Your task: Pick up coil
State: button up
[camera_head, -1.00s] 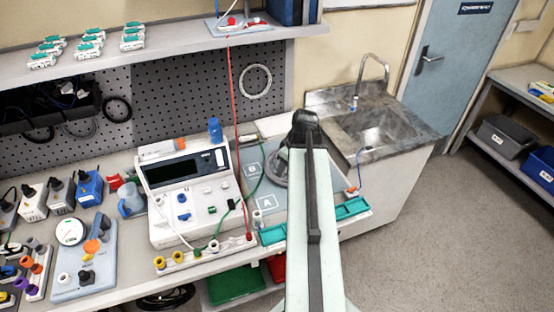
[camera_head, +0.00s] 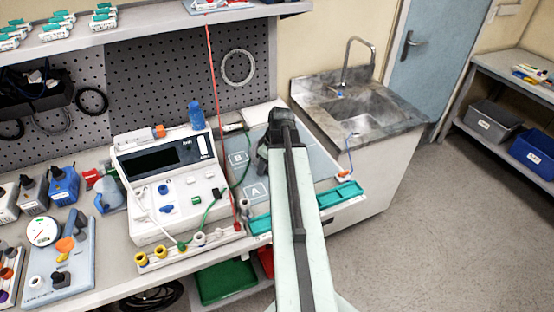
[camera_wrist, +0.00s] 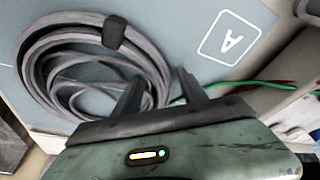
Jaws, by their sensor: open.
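A grey cable coil (camera_wrist: 62,45) with a dark band across its top right lies on a blue-grey mat (camera_wrist: 195,15) in the wrist view. My gripper (camera_wrist: 160,76) is open, with its two fingers pointing at the lower right edge of the coil. The left finger overlaps the coil's right strands in the picture; I cannot tell if it touches. Nothing is held between the fingers. In the head view my gripper (camera_head: 276,140) is over the mat (camera_head: 240,172) marked A and B, and my arm hides most or all of the coil.
A white bench instrument (camera_head: 170,185) stands left of the mat, with a red lead (camera_head: 222,130) and a green lead (camera_head: 240,170) beside it. Teal trays (camera_head: 340,195) line the mat's front edge. A sink (camera_head: 362,115) is to the right. Another coil (camera_head: 238,67) hangs on the pegboard.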

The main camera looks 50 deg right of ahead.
jog(key=shift+r, duration=0.1)
grip_shut()
jog(key=shift+r, duration=0.1)
notch_tip(320, 180, up, 10)
jog(key=p, duration=1)
